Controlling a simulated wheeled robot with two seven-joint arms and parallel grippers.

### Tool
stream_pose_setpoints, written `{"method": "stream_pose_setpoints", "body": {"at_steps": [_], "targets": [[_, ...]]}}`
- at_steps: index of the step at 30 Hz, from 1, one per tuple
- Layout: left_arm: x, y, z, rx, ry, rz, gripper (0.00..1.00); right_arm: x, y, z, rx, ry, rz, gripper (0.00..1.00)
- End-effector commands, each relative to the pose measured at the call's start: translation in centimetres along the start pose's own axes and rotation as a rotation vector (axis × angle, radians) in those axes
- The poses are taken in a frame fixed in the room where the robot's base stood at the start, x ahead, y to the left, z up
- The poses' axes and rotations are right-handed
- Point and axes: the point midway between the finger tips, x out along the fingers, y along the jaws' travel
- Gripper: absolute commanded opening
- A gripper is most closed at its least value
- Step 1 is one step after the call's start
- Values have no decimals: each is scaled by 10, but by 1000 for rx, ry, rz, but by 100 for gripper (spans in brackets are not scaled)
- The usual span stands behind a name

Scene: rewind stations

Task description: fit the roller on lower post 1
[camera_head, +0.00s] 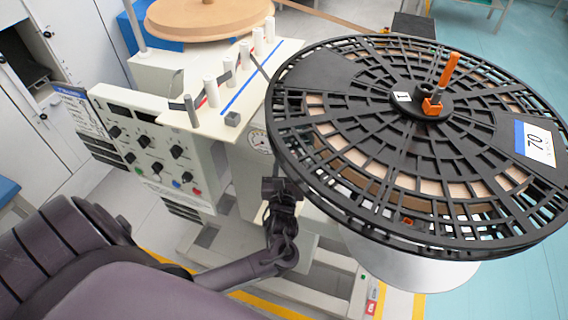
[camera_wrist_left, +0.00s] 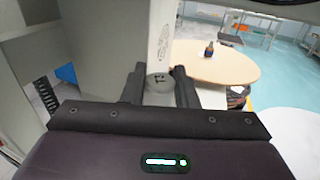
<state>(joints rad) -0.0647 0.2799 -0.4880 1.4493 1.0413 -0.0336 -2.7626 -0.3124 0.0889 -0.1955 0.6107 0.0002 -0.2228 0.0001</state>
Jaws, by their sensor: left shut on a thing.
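My left gripper (camera_head: 283,188) is in front of the machine's lower front, under the near left edge of the big black reel. In the left wrist view, my left gripper (camera_wrist_left: 158,92) has its two fingers shut on a grey roller (camera_wrist_left: 158,88), whose round end carries a dark mark. In the head view the roller is not distinguishable. Several white rollers (camera_head: 228,71) stand in a row on the machine's top panel, with a bare grey post (camera_head: 190,111) at the near end. I cannot make out lower post 1. My right gripper is not in view.
The large black reel (camera_head: 340,180) overhangs the right side, close to my left gripper. A control panel (camera_head: 150,145) with knobs is to the left. A wooden disc (camera_head: 207,18) lies at the back.

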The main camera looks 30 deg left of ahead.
Motion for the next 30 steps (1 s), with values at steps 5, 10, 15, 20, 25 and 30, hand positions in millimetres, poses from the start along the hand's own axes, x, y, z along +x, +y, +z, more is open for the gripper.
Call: {"method": "stream_pose_setpoints", "body": {"at_steps": [5,10,15,20,25,30], "targets": [[-1,0,-11,1,0,-1,0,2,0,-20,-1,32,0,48],[-1,0,-29,1,0,-1,0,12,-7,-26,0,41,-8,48],[-1,0,-44,2,-1,-1,0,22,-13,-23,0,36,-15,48],[-1,0,-53,1,-1,-1,0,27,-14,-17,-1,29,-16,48],[-1,0,-57,1,-1,-1,0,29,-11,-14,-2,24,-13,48],[-1,0,-57,0,-1,-1,0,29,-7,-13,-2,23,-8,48]]}}
